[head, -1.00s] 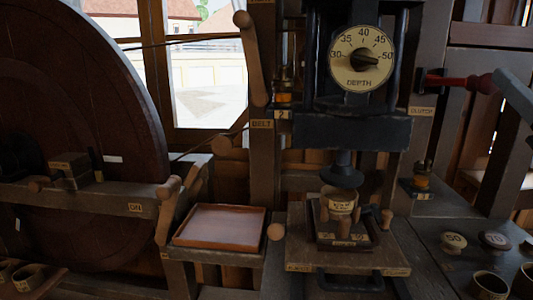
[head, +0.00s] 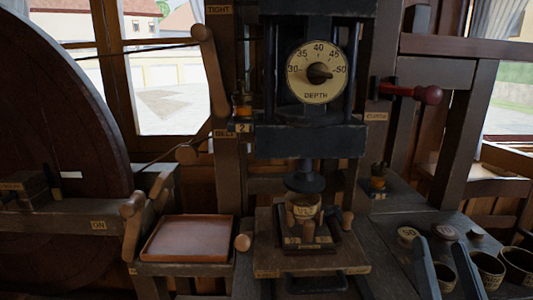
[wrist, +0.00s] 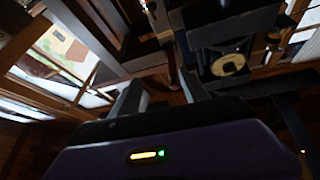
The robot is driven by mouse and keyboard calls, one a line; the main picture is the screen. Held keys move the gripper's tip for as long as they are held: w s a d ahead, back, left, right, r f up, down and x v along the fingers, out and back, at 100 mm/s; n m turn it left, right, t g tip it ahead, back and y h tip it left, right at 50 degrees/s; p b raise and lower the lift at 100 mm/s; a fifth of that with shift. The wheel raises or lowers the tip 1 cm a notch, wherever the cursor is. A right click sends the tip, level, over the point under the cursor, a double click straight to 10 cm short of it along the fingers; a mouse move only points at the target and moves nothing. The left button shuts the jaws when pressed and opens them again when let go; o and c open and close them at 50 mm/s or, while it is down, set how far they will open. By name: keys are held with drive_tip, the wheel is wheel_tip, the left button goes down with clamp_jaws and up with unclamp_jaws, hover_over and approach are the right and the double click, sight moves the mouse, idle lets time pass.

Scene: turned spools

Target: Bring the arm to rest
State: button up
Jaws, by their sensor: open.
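My gripper (head: 440,243) shows at the lower right of the head view as two blue-grey fingers with a gap between them. It is open, with nothing seen held. In the wrist view its fingers (wrist: 160,72) stand apart above the dark gripper body. The fingers appear in front of the right-hand bench and its cups; how far apart they are in depth I cannot tell. The rest of my arm is outside the head view.
A red-handled clutch lever (head: 425,94) juts right from its post. The press with its depth dial (head: 317,72) stands in the centre. Round cups (head: 487,270) and labelled knobs (head: 409,235) sit on the right bench. A brown tray (head: 190,260) lies left of the press.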

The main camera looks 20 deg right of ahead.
drive_tip(key=s+a+f+n+g+y+p, duration=0.2)
drive_tip(key=s+a+f+y, duration=0.3)
drive_tip(key=s+a+f, duration=0.3)
drive_tip(key=s+a+f+n+g+y+p, duration=0.2)
drive_tip(key=s+a+f+n+g+y, duration=0.2)
drive_tip(key=s+a+f, duration=0.4)
drive_tip(key=s+f+n+y, duration=0.1)
drive_tip(key=s+f, duration=0.1)
drive_tip(key=s, duration=0.4)
drive_tip(key=shift+s+a+f, duration=0.15)
drive_tip(key=shift+a+f, duration=0.05)
drive_tip(key=shift+a, duration=0.2)
